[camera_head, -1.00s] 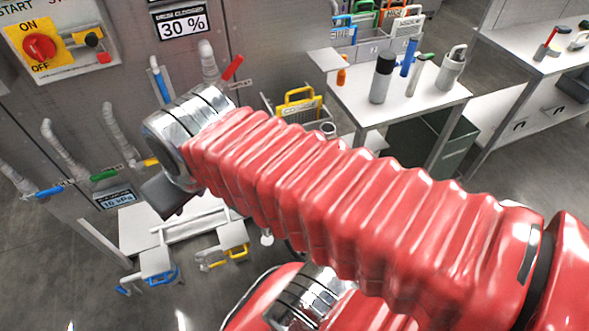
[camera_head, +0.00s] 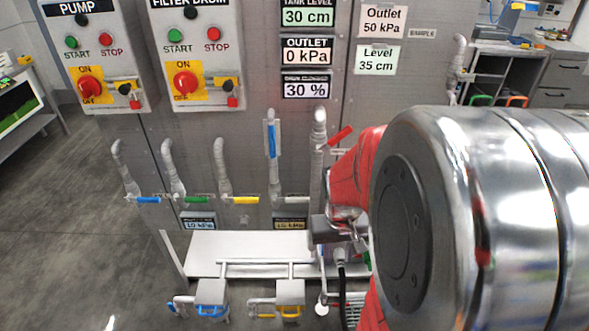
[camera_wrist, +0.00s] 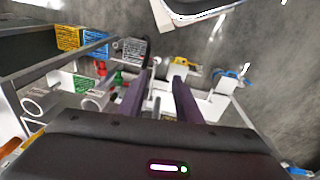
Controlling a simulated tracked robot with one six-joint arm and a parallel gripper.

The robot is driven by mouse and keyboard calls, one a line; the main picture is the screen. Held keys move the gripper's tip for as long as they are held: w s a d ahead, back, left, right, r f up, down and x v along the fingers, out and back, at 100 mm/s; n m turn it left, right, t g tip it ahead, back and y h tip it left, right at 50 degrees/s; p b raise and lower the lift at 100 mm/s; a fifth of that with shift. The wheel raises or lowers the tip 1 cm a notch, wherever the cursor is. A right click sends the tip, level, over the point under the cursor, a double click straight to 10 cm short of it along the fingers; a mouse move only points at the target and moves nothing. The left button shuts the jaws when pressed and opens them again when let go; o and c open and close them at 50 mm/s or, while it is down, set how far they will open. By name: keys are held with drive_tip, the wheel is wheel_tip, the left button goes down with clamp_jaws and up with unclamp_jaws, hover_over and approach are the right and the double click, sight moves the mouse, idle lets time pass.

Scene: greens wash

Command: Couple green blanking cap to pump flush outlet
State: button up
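My gripper (camera_wrist: 163,88) is open in the wrist view. Its two dark fingers stand apart, with no held object visible between them. In the head view it is partly hidden behind my arm's large metal joint. A small green part (camera_wrist: 118,77) shows left of the fingers in the wrist view; I cannot tell whether it is the green blanking cap. In the head view, a green handle (camera_head: 195,199) sits on a pipe in the grey panel, between blue and yellow handles. I cannot tell which fitting is the pump flush outlet.
A white shelf (camera_head: 236,245) juts from the panel's foot. Blue (camera_head: 210,317) and yellow (camera_head: 290,296) fittings hang in front of it. A black hose (camera_head: 342,285) hangs near my gripper. Yellow (camera_wrist: 69,38) and blue (camera_wrist: 95,43) signs stand left in the wrist view. Open floor lies left.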

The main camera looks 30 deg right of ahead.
drive_tip(key=s+d+f+m+t+h, duration=0.1)
drive_tip(key=s+d+f+t, duration=0.1)
drive_tip(key=d+f, duration=0.75)
drive_tip(key=s+d+f+t, duration=0.15)
drive_tip(key=d+f, duration=0.25)
drive_tip(key=f, duration=1)
drive_tip(key=s+d+f+m+t+h, duration=0.15)
drive_tip(key=d+f, duration=0.45)
drive_tip(key=f, duration=0.6)
drive_tip(key=w+d+r+n+t+h, duration=0.1)
drive_tip(key=w+d+r+t+h, duration=0.2)
drive_tip(key=w+r+t, duration=0.3)
drive_tip(key=shift+w+d+r, duration=0.3)
drive_tip(key=shift+d+r, duration=0.4)
drive_tip(key=shift+d, duration=0.05)
drive_tip(key=shift+n, duration=0.25)
drive_tip(key=x, duration=1.3)
drive_tip(key=shift+w+d, duration=0.25)
drive_tip(key=shift+w, duration=0.15)
drive_tip(key=shift+c, duration=0.2)
